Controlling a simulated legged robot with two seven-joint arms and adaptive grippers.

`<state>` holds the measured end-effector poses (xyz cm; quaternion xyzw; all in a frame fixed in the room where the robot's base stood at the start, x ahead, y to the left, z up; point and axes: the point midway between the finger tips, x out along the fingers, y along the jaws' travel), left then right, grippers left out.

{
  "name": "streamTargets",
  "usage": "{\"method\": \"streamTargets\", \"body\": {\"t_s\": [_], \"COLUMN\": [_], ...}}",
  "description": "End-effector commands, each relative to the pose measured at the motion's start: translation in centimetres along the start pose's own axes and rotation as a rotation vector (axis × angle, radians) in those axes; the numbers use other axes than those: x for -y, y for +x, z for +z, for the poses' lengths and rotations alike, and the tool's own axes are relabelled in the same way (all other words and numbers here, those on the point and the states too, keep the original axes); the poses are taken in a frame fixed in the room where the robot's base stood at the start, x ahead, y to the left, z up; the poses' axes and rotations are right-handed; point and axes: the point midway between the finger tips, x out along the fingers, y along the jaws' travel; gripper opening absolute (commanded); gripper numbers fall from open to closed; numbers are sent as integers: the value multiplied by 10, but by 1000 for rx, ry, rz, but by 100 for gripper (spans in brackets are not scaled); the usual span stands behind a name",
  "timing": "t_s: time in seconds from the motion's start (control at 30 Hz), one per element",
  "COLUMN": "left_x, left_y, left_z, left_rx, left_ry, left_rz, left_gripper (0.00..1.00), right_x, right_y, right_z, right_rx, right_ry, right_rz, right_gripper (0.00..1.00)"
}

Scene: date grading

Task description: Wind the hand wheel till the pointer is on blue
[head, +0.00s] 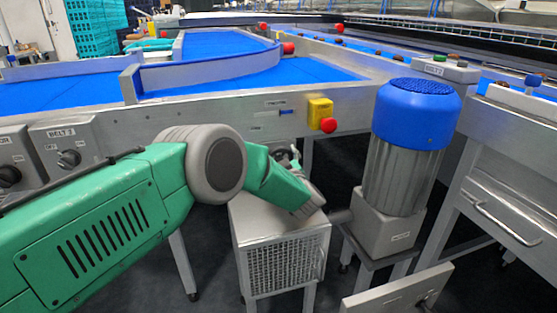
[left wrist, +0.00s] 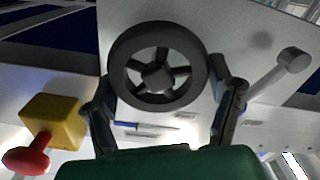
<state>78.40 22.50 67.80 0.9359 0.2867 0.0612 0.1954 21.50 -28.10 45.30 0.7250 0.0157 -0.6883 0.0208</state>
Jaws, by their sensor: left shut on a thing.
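The dark five-spoked hand wheel (left wrist: 117,72) shows in the left wrist view, on a grey metal panel. My left gripper (left wrist: 162,75) has one finger at each side of its rim and is shut on it. In the head view my left gripper (head: 292,172) is at the front of the belt frame and hides most of the wheel. A thin scale slot (left wrist: 148,129) with a blue stretch lies beside the wheel; it also shows in the head view (head: 279,113). The pointer is too small to tell where it stands. My right gripper is not in view.
A yellow box (head: 319,108) with a red button (head: 328,125) sits right of the scale. A blue-topped motor (head: 412,115) stands at right. A grey mesh-fronted box (head: 285,262) is below my gripper. Belt 2's switch box (head: 67,146) is at left.

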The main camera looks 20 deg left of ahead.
Motion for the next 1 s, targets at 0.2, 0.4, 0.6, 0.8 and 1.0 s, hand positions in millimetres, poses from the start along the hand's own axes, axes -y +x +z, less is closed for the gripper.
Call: {"method": "streamTargets", "body": {"t_s": [0.2,0.4,0.6,0.8,1.0], "left_x": [0,-1,-1,-2,-3], "left_y": [-5,-5,-5,-5,-5], "left_z": [9,10,10,12,12], "left_rx": [17,17,18,18,18], "left_ry": [212,402,592,773,926], "left_rz": [5,5,6,8,9], "left_gripper": [47,47,47,47,47], "right_x": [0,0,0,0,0], "right_y": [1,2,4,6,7], "right_z": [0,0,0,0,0], "right_rx": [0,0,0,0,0], "right_ry": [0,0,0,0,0], "right_rz": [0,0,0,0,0], "right_gripper": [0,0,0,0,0]}}
